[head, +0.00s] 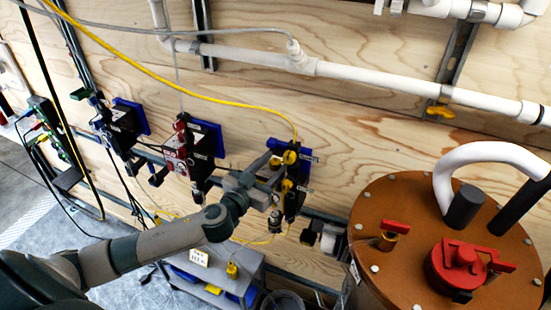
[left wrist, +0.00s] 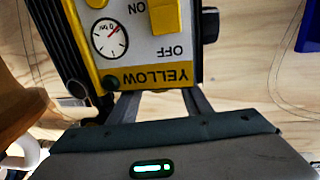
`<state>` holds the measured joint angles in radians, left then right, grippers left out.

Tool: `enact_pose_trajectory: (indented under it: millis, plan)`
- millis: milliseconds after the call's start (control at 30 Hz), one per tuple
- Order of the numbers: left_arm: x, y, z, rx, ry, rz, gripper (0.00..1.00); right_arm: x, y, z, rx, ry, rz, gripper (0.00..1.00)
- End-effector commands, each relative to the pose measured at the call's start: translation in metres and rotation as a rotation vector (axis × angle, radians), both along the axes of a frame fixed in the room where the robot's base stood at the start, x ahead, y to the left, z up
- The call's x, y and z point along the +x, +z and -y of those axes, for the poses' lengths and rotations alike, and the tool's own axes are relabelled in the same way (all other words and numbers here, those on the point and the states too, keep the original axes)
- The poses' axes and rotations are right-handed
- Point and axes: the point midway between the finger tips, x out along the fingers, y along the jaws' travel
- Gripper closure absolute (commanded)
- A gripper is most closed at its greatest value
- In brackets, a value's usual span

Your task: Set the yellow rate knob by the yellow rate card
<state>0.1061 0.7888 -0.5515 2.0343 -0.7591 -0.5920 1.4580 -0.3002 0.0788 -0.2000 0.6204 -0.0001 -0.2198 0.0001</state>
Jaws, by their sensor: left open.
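The yellow unit (head: 289,190) hangs on the wall at the middle of the head view, with a yellow round part (head: 290,157) near its top that may be the rate knob. In the left wrist view its panel (left wrist: 140,60) shows upside down, marked YELLOW, ON and OFF, with a round gauge (left wrist: 110,37) and a yellow switch (left wrist: 165,17). A yellow round part (left wrist: 97,3) is cut off at the top edge. My left gripper (head: 272,176) is open at the unit; the panel hides its fingertips in the wrist view. I cannot identify the yellow rate card.
Red (head: 190,150) and blue (head: 120,130) units hang to the left. A small white card with unreadable text (head: 198,257) is on a grey step (head: 235,275) below. A brown tank (head: 400,220) with red valves stands close on the right. Hoses and cables cross the wall.

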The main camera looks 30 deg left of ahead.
Motion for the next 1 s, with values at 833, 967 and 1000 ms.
enact_pose_trajectory:
  millis: [833,967,1000]
  plan:
    - [0.0066,-0.0009,0.0008,0.001,-0.005,0.000,0.97,-0.0004,0.0017,0.0017,-0.001,0.001,-0.001,0.61]
    - [0.0064,-0.0020,0.0003,0.001,-0.024,0.000,0.97,-0.0004,-0.0022,0.0016,-0.002,0.001,-0.001,0.61]
    - [0.0064,-0.0024,0.0003,0.001,-0.034,0.000,0.97,-0.0003,-0.0041,0.0017,-0.002,0.001,-0.001,0.61]
